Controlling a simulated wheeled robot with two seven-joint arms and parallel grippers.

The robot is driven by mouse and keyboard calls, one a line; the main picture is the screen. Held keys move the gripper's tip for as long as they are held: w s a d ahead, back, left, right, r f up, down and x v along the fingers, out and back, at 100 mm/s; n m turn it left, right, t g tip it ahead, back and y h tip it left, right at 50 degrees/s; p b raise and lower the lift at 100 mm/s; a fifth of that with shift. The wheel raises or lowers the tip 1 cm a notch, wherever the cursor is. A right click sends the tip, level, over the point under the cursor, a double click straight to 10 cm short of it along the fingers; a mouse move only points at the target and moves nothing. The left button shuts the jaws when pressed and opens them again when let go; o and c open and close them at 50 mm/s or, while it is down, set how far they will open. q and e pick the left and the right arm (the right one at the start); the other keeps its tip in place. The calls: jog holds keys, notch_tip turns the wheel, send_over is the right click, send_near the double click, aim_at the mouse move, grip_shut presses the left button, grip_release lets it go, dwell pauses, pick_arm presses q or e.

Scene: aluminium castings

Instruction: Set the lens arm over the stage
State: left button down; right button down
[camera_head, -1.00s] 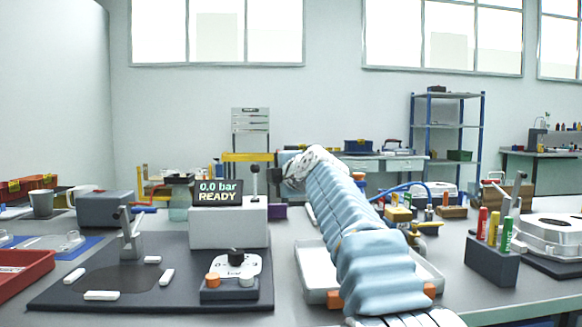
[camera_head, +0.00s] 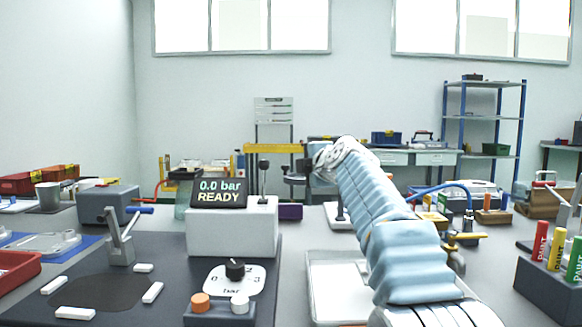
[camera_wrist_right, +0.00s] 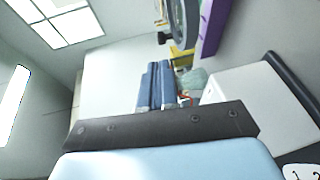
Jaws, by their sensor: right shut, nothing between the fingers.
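A dark grey ring that looks like the lens arm's head shows at the top of the right wrist view (camera_wrist_right: 184,22). In the head view, a small stand with a pale base (camera_head: 340,217) is partly behind my right arm; I cannot tell whether it carries the ring. The stage cannot be made out surely. My right gripper (camera_wrist_right: 159,66) is shut and empty, its blue fingers together and apart from the ring in the picture. In the head view my forearm and wrist mostly hide this gripper. My left gripper is not in view.
A white pressure box with a "0.0 bar READY" display (camera_head: 233,228) stands left of my right arm, on a dark mat (camera_head: 170,300). A white tray (camera_head: 325,285) sits beside my forearm. A marker holder (camera_head: 548,285) is at right.

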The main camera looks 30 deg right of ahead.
aim_at(287, 167)
jog(key=p+x, duration=0.4)
jog(key=x, duration=0.4)
jog(key=shift+w+r, duration=0.1)
jog(key=shift+w, duration=0.2)
jog(key=shift+w+d+f+p, duration=0.1)
jog(key=shift+w+f+p, duration=0.2)
jog(key=shift+w, duration=0.15)
